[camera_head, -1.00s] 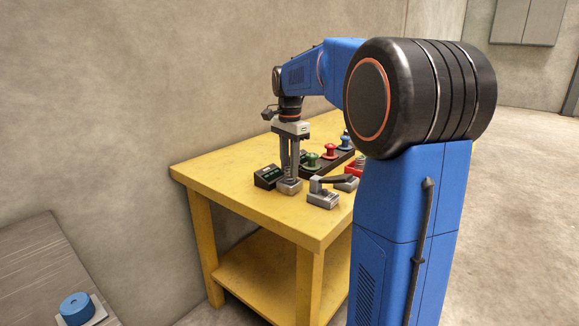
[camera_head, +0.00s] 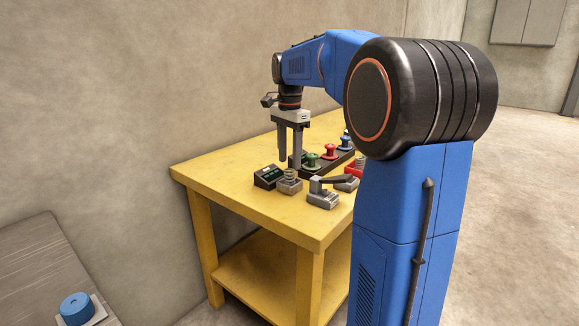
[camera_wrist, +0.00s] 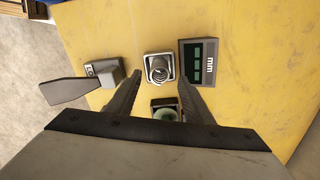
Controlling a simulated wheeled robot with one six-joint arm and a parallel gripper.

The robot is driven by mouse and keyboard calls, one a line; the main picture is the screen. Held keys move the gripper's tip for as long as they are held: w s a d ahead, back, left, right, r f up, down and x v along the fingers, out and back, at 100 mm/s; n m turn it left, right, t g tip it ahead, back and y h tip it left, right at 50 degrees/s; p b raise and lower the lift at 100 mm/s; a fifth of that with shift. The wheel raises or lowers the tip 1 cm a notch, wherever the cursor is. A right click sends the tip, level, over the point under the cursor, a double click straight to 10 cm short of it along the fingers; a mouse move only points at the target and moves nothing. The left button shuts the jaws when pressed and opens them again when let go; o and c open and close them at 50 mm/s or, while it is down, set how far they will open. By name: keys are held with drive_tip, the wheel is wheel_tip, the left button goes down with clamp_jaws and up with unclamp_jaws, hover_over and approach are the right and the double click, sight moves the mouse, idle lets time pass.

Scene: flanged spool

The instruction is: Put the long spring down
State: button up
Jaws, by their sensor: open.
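The long spring (camera_wrist: 159,70) is a metal coil standing in a small grey square holder on the yellow table. In the head view the spring (camera_head: 289,174) rises a little out of that holder (camera_head: 289,187). My gripper (camera_head: 290,164) is open and empty above the table, just over and behind the holder. In the wrist view its two fingers (camera_wrist: 158,83) are spread wide, with the spring between and beyond them. The spring is apart from both fingers.
A dark box with green displays (camera_head: 268,176) stands close left of the holder. A grey device with a dark lever (camera_head: 323,195) is to the right. A dark rack with green (camera_head: 312,159) and red (camera_head: 330,151) spools is behind. The table's (camera_head: 240,192) front left is bare.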

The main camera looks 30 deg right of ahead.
sight(289, 167)
wheel_tip(289, 167, up, 9)
drive_tip(key=shift+f, duration=0.15)
drive_tip(key=s+a+f+n+t, duration=0.1)
drive_tip(key=s+a+f+n, duration=0.35)
drive_tip(key=s, duration=0.35)
drive_tip(key=s+a+f+n+t, duration=0.1)
drive_tip(key=s+a+f+n, duration=0.3)
drive_tip(key=s+a, duration=0.25)
drive_tip(key=s+a+f+n+t, duration=0.2)
drive_tip(key=s+a+f+n, duration=0.2)
drive_tip(key=s+f+n, duration=0.4)
drive_tip(key=s+f, duration=0.7)
drive_tip(key=f, duration=0.1)
drive_tip(key=shift+s+a+t, duration=0.35)
drive_tip(key=shift+t, duration=0.05)
drive_tip(key=shift+n, duration=0.25)
